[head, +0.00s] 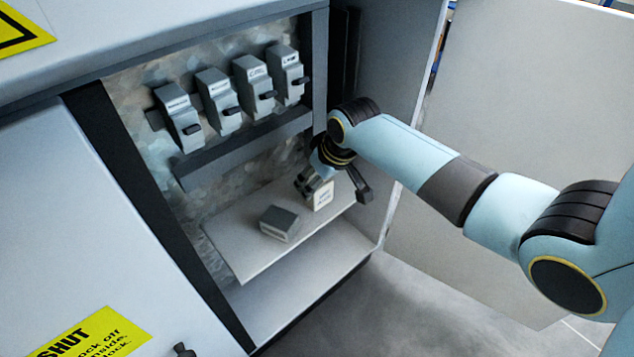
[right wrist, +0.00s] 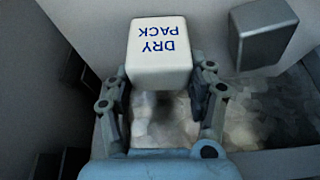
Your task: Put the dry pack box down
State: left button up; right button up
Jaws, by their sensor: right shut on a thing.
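The dry pack box (right wrist: 160,58) is white with blue "DRY PACK" lettering, upside down in the right wrist view. It also shows in the head view (head: 322,196), at the right part of the light shelf (head: 235,245) inside the cabinet. My right gripper (right wrist: 160,88) is shut on it, with one finger on each side. In the head view my right gripper (head: 316,190) reaches into the cabinet from the right. I cannot tell whether the box touches the shelf. My left gripper is not in view.
A grey box (head: 279,223) sits on the shelf left of the dry pack box, and also shows in the right wrist view (right wrist: 262,32). Several grey breakers (head: 222,100) line the back panel above. The open door (head: 500,130) stands right. The shelf's front left is clear.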

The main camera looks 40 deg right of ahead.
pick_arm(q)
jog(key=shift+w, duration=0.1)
pick_arm(e)
jog(key=shift+r, duration=0.15)
jog(key=o, duration=1.2)
jog(key=shift+r, duration=0.1)
jog(key=p+v, duration=0.5)
jog(key=v, duration=0.6)
jog(key=s+d+f+m+g+h, duration=0.1)
jog(key=s+d+f+g, duration=0.1)
jog(key=s+f, duration=1.65)
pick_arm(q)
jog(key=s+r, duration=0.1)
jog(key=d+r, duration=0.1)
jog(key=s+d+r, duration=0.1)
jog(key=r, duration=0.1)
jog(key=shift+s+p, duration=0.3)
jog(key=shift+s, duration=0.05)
pick_arm(e)
jog(key=s+f, duration=0.4)
jog(key=s, duration=0.5)
jog(key=s+a+f+g, duration=0.1)
jog(key=s+f, duration=0.3)
jog(key=s, duration=0.5)
jog(key=s+a+f+g, duration=0.1)
jog(key=s+f, duration=0.3)
jog(key=s, duration=0.5)
jog(key=shift+s+a+n, duration=0.2)
jog(key=shift+n, duration=0.1)
